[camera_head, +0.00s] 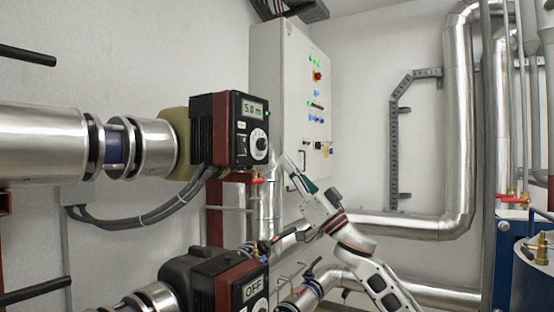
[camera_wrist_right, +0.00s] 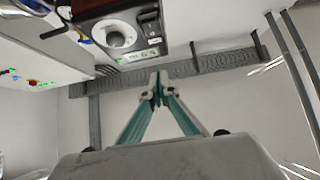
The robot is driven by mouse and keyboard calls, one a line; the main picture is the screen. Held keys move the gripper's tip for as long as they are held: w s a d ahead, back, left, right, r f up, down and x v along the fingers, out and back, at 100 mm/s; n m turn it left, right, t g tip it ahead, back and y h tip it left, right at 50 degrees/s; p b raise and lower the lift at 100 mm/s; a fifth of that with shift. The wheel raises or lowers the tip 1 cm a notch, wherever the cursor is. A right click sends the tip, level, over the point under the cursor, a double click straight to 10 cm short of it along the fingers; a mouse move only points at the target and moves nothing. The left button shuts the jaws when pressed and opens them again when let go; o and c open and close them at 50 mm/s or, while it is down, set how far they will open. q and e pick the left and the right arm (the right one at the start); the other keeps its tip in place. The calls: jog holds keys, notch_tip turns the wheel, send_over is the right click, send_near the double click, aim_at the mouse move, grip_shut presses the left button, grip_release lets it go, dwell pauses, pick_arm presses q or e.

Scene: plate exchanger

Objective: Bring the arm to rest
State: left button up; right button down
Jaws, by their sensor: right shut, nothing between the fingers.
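My right arm reaches up from the lower right in the head view. Its right gripper (camera_head: 291,167) is in the air just right of the upper pump's control box (camera_head: 235,130), which shows 5.0 m. In the right wrist view the two fingers of the gripper (camera_wrist_right: 158,82) meet at their tips, with nothing between them. There the control box (camera_wrist_right: 120,35) appears upside down above the fingertips, apart from them. My left gripper is not in view.
A lower pump (camera_head: 225,282) with an OFF display sits below. A white control cabinet (camera_head: 285,90) stands behind the gripper. Silver pipes (camera_head: 459,120) and a blue unit (camera_head: 530,270) are at the right. Open air lies between cabinet and right pipes.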

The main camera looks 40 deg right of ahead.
jog(key=shift+s+d+f, duration=0.15)
jog(key=shift+s+f, duration=0.1)
jog(key=shift+f, duration=0.05)
dwell(0.5)
